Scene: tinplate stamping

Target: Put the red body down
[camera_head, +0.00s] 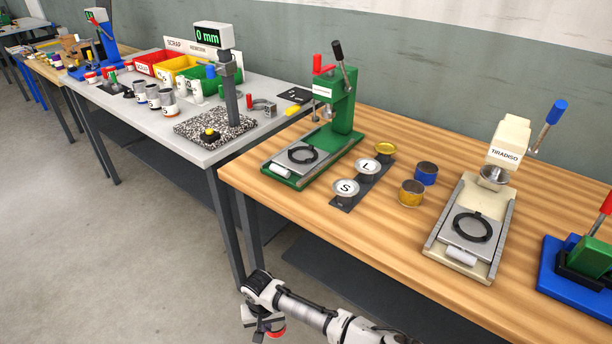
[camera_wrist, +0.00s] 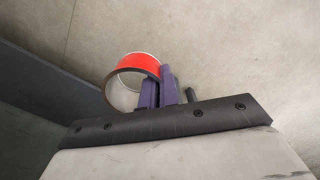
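The red body (camera_wrist: 140,62) is a short open ring, red outside and bare metal inside. In the wrist view its wall sits at the purple fingers of my gripper (camera_wrist: 159,88), which are shut on its right side. In the head view the red body (camera_head: 277,334) shows as a small red patch at the bottom, under my gripper (camera_head: 265,328). Both are in front of the wooden table (camera_head: 380,265), beyond its edge and over the floor. The exact grip is partly hidden by the fingers.
On the wooden table stand a green press (camera_head: 340,110), a cream press (camera_head: 475,215), a dark strip (camera_head: 345,200) with S and L discs, and blue (camera_head: 426,174) and yellow (camera_head: 411,193) bodies. A grey table (camera_head: 215,155) adjoins at left. The wooden table's front strip is clear.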

